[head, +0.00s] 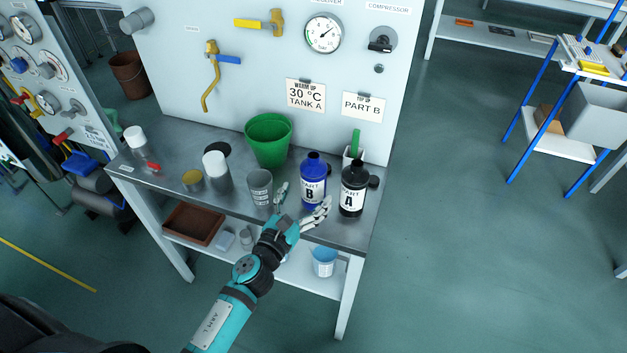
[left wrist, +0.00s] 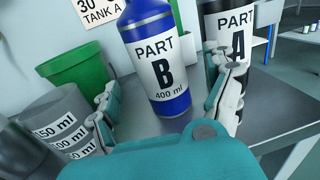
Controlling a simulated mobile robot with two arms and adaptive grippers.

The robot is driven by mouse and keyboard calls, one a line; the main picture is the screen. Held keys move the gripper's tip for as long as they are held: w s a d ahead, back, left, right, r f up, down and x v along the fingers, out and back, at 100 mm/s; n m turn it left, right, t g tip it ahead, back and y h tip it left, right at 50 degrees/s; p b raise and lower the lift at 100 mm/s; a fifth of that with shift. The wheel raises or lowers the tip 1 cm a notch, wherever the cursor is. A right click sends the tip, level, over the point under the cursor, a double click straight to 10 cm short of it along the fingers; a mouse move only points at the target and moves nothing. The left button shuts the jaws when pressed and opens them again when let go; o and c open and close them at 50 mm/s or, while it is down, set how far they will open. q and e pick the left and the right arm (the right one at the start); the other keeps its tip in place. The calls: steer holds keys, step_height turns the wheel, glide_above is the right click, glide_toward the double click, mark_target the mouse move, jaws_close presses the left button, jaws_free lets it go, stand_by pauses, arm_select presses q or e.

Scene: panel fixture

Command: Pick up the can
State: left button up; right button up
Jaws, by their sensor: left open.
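A blue bottle-shaped can labelled PART B (head: 313,182) stands upright on the grey bench. My left gripper (head: 302,203) is open in front of it. In the left wrist view the blue can (left wrist: 157,62) shows between the two spread fingers, and the gripper holds nothing. A black can labelled PART A (head: 353,190) stands just to its right; it shows partly behind the right finger in the left wrist view (left wrist: 228,30). My right gripper is not in view.
A grey measuring cup (head: 260,188) and a green bucket (head: 268,141) stand left of the blue can. The upright panel (head: 240,70) closes off the bench's back. The bench's front right corner is clear.

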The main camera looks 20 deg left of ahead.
mark_target(314, 184)
arm_select(q)
steer(key=w, duration=0.3)
steer(key=w+p, duration=0.1)
steer(key=w, duration=0.1)
steer(key=shift+d, duration=0.4)
steer(key=c, duration=1.7)
steer(key=shift+r, duration=0.15)
jaws_close()
steer(key=shift+r, duration=0.1)
